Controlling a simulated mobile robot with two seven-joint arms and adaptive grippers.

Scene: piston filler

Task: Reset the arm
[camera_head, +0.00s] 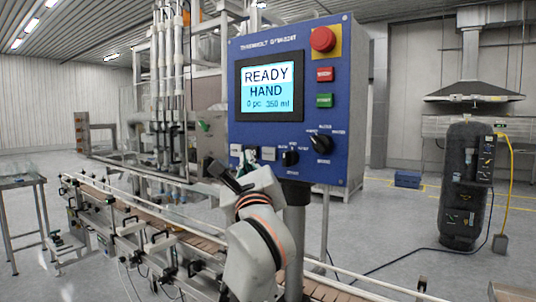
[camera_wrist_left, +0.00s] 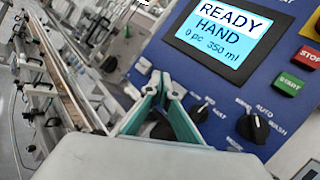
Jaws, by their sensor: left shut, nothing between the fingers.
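The blue control panel (camera_head: 345,90) stands at the centre of the head view, and its screen (camera_head: 269,88) reads READY, HAND, 0 pc, 350 ml. My left gripper (camera_head: 248,158) is in front of the panel's lower left part, close to the white buttons and the left knob (camera_head: 290,158). In the left wrist view my gripper's teal fingers (camera_wrist_left: 165,82) come together at their tips, shut and empty. The left wrist view also shows the mode knob (camera_wrist_left: 255,124). Whether the fingertips touch the panel cannot be told. My right gripper is not in view.
A red emergency button (camera_head: 322,38), a red STOP button (camera_head: 325,74) and a green START button (camera_head: 324,100) are on the panel. A conveyor (camera_head: 130,212) runs below.

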